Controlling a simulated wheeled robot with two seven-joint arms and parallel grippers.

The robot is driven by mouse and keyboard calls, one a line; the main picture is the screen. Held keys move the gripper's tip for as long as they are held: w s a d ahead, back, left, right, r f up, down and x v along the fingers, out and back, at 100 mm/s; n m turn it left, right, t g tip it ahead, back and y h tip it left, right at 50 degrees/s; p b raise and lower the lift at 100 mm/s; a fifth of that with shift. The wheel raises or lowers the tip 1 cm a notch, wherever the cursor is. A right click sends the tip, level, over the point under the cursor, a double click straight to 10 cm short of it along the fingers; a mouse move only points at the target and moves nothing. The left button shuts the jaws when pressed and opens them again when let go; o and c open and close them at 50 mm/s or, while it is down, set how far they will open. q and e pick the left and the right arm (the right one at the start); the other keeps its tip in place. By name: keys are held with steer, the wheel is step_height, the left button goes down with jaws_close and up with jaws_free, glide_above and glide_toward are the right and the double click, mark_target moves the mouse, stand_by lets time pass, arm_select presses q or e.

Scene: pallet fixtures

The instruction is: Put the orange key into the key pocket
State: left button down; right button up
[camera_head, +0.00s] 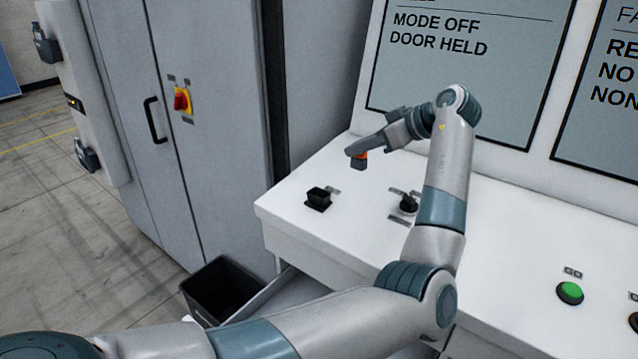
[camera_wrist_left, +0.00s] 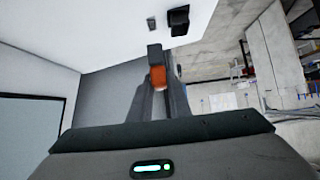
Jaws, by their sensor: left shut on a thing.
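My left gripper (camera_head: 357,152) is shut on the orange key (camera_head: 360,160) and holds it above the white console top, toward its back left. In the left wrist view the orange key (camera_wrist_left: 158,76) shows between the fingertips (camera_wrist_left: 157,88). A small black open box, which looks like the key pocket (camera_head: 318,199), stands on the console to the left of and nearer than the gripper. It also shows in the left wrist view (camera_wrist_left: 179,20), beyond the fingertips. The key is apart from it. The key's lower end is hard to make out. My right gripper is not in view.
A black selector knob (camera_head: 408,204) stands on the console (camera_head: 300,235) right of the pocket, and a green button (camera_head: 570,292) lies further right. Display panels (camera_head: 470,60) rise behind. A grey cabinet (camera_head: 200,110) stands left, with a dark bin (camera_head: 222,288) below the console's left edge.

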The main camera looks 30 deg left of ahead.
arm_select(q)
steer(key=s+a+f+p, duration=0.1)
steer(key=a+f, duration=0.1)
steer(key=s+a+f+p, duration=0.1)
steer(key=s+a+p, duration=0.1)
steer(key=a, duration=0.1)
steer(key=s+a+f+p, duration=0.1)
steer(key=a+f, duration=0.1)
steer(key=a, duration=0.1)
steer(key=shift+s+a+f, duration=0.2)
steer(key=shift+s+f, duration=0.15)
steer(key=shift+s, duration=0.05)
steer(key=shift+p, duration=0.3)
steer(key=shift+f, duration=0.25)
step_height(320, 180, down, 3)
steer(key=shift+f+p, duration=0.15)
steer(key=shift+p, duration=1.05)
steer(key=shift+f, duration=0.2)
